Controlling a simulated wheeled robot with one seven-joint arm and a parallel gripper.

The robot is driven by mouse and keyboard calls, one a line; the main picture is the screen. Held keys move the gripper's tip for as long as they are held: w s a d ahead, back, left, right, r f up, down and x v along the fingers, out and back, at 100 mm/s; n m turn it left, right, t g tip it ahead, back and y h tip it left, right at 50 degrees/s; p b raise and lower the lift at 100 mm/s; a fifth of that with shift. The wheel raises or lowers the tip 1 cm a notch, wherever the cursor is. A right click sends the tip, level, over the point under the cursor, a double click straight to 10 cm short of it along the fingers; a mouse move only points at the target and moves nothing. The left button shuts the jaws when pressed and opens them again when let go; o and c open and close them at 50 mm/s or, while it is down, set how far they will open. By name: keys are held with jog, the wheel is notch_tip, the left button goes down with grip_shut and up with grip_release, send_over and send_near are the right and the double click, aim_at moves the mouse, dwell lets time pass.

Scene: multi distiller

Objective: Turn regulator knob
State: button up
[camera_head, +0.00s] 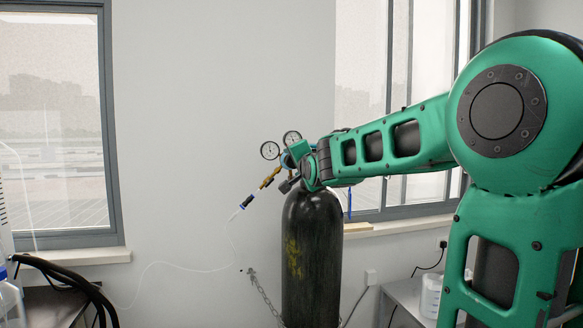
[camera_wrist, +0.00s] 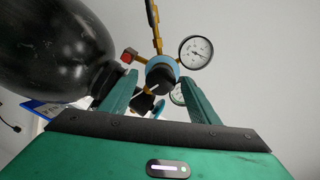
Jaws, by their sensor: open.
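The regulator sits on top of a black gas cylinder (camera_head: 312,255) with worn yellow lettering. Two round gauges (camera_head: 270,150) show above it in the head view, and a gauge (camera_wrist: 196,51) shows clearly in the wrist view. The dark regulator knob (camera_wrist: 160,76) with a blue ring lies ahead of my gripper (camera_wrist: 160,95), roughly between the two green fingers. The fingers are apart and I see no clear contact with the knob. In the head view my arm and wrist hide the knob and the fingertips.
A thin clear hose (camera_head: 233,214) runs from the brass fitting (camera_head: 270,178) to the left. A chain (camera_head: 262,292) hangs beside the cylinder. A white container (camera_head: 431,296) stands on a bench at the right. Windows (camera_head: 55,120) flank the wall.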

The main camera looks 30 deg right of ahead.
jog(key=v, duration=1)
jog(key=shift+s, duration=0.2)
jog(key=shift+a, duration=0.1)
jog(key=s+d+f+n+g+y, duration=0.1)
jog(key=s+f+n+g, duration=0.3)
jog(key=s+f, duration=0.6)
jog(key=s+d+f+n+g+y, duration=0.1)
jog(key=s+f+g, duration=0.45)
jog(key=f, duration=0.85)
jog(key=s+a+f+n+g+y, duration=0.1)
jog(key=s+a+f+n+g, duration=0.1)
jog(key=s+f, duration=0.3)
jog(key=s+a+f+n+g+y, duration=0.2)
jog(key=s+a+f+n+g, duration=0.1)
jog(key=s, duration=1.1)
notch_tip(320, 180, down, 2)
jog(key=shift+s+a+f+g+y, duration=0.1)
jog(key=shift+s+a+g+y, duration=0.15)
jog(key=shift+a+g, duration=0.6)
jog(key=shift+w+d, duration=0.1)
jog(key=shift+d, duration=0.2)
